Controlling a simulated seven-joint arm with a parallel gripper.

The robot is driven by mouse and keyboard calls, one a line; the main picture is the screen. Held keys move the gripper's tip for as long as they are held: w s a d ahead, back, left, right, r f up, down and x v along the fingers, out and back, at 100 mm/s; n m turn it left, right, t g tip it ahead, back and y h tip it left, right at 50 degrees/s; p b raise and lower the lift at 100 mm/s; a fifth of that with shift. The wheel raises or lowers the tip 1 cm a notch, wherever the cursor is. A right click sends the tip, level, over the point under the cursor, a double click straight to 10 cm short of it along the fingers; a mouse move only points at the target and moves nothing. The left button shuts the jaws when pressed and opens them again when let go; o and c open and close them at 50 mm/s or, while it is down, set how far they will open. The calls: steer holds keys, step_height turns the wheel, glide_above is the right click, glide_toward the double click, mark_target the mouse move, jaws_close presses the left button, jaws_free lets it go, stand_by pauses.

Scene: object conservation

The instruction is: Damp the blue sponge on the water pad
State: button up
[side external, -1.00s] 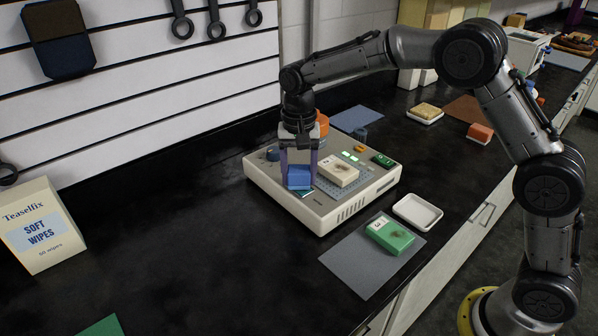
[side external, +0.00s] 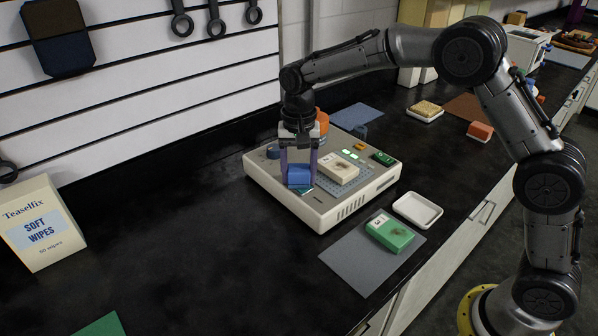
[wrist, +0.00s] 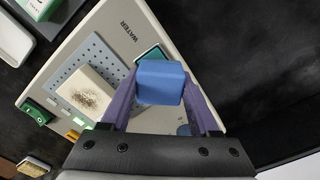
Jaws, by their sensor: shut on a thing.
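My gripper (side external: 299,173) has its purple fingers shut on the blue sponge (side external: 298,178), at the front left of a cream device. In the wrist view the blue sponge (wrist: 160,83) sits between the fingertips. A teal-edged pad (wrist: 154,53), beside the word WATER, lies partly hidden beneath or just beyond the sponge. A sliver of this pad (side external: 306,191) also shows in the side view. I cannot tell whether the sponge touches it.
The cream device (side external: 325,217) also carries a perforated grey plate with a stained cream block (side external: 338,168), and green and orange pieces. A green block (side external: 390,233) lies on a grey mat (side external: 358,264), near an empty white tray (side external: 418,210). A wipes box (side external: 42,225) stands left.

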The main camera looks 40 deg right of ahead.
mark_target(299, 168)
stand_by(0.4)
steer(key=shift+r, duration=3.45)
steer(key=shift+d, duration=0.1)
steer(key=w+d+f+n, duration=0.1)
steer(key=d+n, duration=0.1)
steer(key=w+d+f+n, duration=0.1)
steer(key=w+d+n, duration=0.1)
steer(key=w+d+f+n, duration=0.1)
steer(key=d+n, duration=0.1)
steer(key=n, duration=0.1)
steer(key=shift+w+d, duration=0.4)
steer(key=shift+w+d+f+n, duration=0.2)
steer(key=shift+w+d+n, duration=0.15)
steer(key=shift+d+n, duration=0.25)
